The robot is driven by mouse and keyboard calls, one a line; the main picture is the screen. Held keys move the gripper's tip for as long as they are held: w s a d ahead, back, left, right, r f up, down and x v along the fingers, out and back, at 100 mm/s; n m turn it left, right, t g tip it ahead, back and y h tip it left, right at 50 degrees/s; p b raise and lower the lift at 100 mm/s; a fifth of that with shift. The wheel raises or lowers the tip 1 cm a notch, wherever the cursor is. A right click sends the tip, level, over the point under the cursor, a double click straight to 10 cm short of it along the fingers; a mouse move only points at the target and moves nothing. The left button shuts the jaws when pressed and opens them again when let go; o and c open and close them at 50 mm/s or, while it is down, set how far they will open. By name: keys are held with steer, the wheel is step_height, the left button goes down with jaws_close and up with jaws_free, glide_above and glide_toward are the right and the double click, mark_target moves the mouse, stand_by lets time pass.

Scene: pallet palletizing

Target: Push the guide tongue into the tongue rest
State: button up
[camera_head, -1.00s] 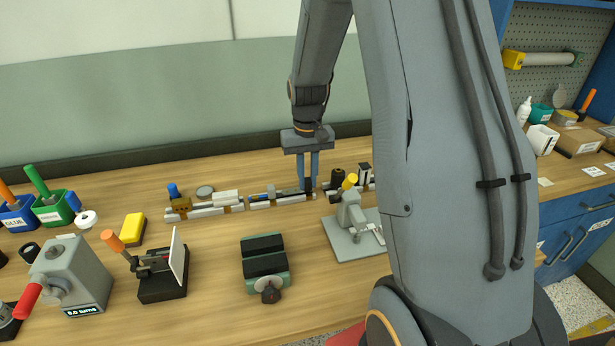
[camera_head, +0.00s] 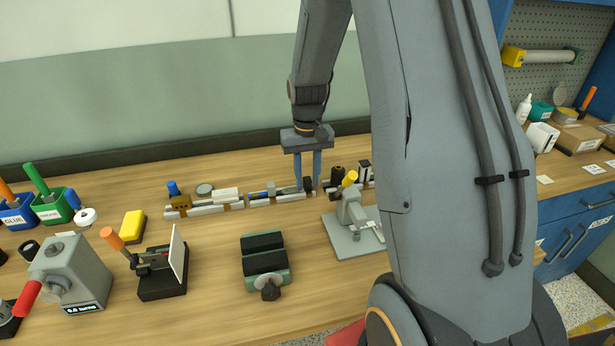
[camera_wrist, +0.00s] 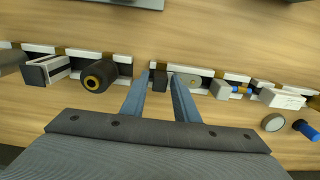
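My gripper (camera_head: 308,183) points down over the row of rail fixtures at the back of the bench. In the wrist view my gripper (camera_wrist: 161,78) is open, with one finger on each side of a small dark block (camera_wrist: 160,82). A flat grey round-ended piece (camera_wrist: 192,79), which looks like the guide tongue, lies just right of the block, partly behind the right finger. The dark block (camera_head: 308,184) also shows between the fingers in the head view. Which part is the tongue rest, and whether the fingers touch the block, I cannot tell.
A black cylinder with a yellow ring (camera_wrist: 98,76) stands on the neighbouring rail. A grey press with a yellow knob (camera_head: 350,212) stands in front of my gripper to the right. A green vise (camera_head: 265,266) stands nearer the front. Bare bench lies between it and the rails.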

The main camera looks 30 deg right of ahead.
mark_target(307, 178)
steer(key=shift+o, duration=0.9)
steer(key=shift+r+b, duration=0.95)
steer(key=shift+r, duration=2.95)
steer(key=s+a+r+n+t+p, duration=0.1)
steer(key=s+a+p, duration=0.2)
steer(key=s, duration=0.6)
steer(key=s+a+r+n+t+p, duration=0.1)
steer(key=s+a+r+p, duration=0.1)
steer(key=s+a, duration=0.6)
steer(key=shift+s+p, duration=0.45)
steer(key=shift+r, duration=0.1)
step_height(307, 178, down, 5)
steer(key=b, duration=0.4)
steer(key=shift+w+r, duration=0.1)
